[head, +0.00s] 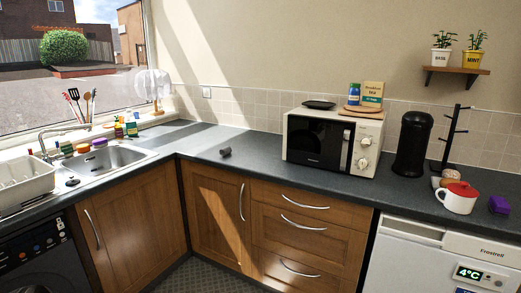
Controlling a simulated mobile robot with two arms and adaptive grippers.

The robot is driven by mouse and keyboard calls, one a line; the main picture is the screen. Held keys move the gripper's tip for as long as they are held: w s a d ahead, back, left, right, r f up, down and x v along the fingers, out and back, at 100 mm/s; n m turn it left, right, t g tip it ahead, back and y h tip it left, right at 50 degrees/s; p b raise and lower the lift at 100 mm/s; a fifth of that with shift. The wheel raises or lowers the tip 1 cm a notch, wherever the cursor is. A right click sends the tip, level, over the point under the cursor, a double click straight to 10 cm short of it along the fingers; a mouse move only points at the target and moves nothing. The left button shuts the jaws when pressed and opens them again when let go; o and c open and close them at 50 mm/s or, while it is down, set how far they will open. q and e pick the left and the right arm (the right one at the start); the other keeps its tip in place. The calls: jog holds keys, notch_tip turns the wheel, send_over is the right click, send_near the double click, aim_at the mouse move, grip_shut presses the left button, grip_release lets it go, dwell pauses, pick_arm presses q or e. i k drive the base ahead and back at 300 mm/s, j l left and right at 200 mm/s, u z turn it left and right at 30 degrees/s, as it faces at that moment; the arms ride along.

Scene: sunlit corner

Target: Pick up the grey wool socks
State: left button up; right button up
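A small dark grey rolled bundle (225,152), which looks like the grey wool socks, lies on the dark worktop (215,170) near the inner corner, left of the microwave. It is too small to make out its knit. Nothing touches it and the worktop around it is bare. Neither of my grippers shows in the head view.
A microwave (310,140) stands right of the bundle, with a board, jar and box on top. A sink (105,160) and dish rack (22,182) are left.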

aim_at(226, 151)
jog(key=i+j+z, duration=0.25)
jog(key=i+j, duration=0.2)
jog(key=i+j+z, duration=0.3)
jog(key=i+j, duration=0.2)
jog(key=i+j+z, duration=0.25)
jog(key=i+j, duration=0.15)
jog(key=j, duration=0.3)
